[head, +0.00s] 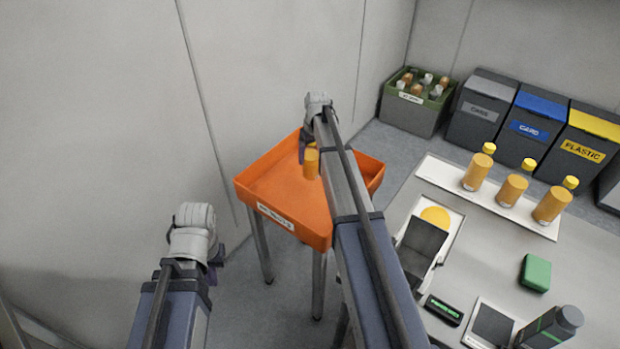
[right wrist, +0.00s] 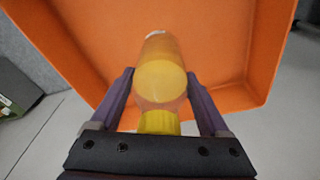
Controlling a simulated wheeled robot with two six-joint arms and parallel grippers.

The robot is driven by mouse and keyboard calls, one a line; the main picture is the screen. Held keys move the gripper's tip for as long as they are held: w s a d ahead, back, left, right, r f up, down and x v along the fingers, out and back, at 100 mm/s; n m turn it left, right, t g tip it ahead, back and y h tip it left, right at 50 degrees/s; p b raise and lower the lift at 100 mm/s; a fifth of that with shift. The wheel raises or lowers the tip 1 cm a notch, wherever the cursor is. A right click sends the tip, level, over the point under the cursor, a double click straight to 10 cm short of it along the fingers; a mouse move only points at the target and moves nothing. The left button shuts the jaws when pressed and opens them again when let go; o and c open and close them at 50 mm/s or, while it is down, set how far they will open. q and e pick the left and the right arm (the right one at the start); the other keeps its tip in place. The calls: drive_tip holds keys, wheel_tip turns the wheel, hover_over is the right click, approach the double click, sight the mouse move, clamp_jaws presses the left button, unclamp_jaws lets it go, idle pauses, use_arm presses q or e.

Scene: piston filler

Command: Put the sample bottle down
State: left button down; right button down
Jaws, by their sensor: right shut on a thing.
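The sample bottle (head: 311,164), an orange-yellow cylinder, is in my right gripper (head: 305,150) over the orange tray (head: 280,188). In the right wrist view the bottle (right wrist: 160,75) lies between the two fingers of the right gripper (right wrist: 160,88), its yellow cap (right wrist: 158,122) towards the palm. The bottle's far end points at the floor of the orange tray (right wrist: 215,40). I cannot tell whether it touches that floor. My left gripper (head: 212,262) is low at the left, away from the tray; its fingers are mostly hidden.
The tray stands on grey legs by the wall. At right, a worktop holds several orange bottles with yellow caps (head: 513,188) on a white strip (head: 440,172), a green block (head: 535,273) and a dark bottle (head: 552,328). Behind are bins (head: 530,128) and a green crate (head: 410,112).

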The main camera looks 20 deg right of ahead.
sight(314, 149)
drive_tip(key=shift+f+b, duration=3.15)
drive_tip(key=shift+f, duration=0.65)
drive_tip(key=shift+r, duration=0.15)
drive_tip(key=shift+c, duration=1.6)
unclamp_jaws()
drive_tip(key=shift+f, duration=0.2)
drive_tip(key=o, duration=0.3)
drive_tip(key=shift+r, duration=0.15)
drive_tip(key=r+p, duration=0.4)
drive_tip(key=s+r+p, duration=0.1)
drive_tip(key=r+p, duration=0.7)
drive_tip(key=shift+s+d, duration=0.15)
drive_tip(key=shift+s, duration=0.25)
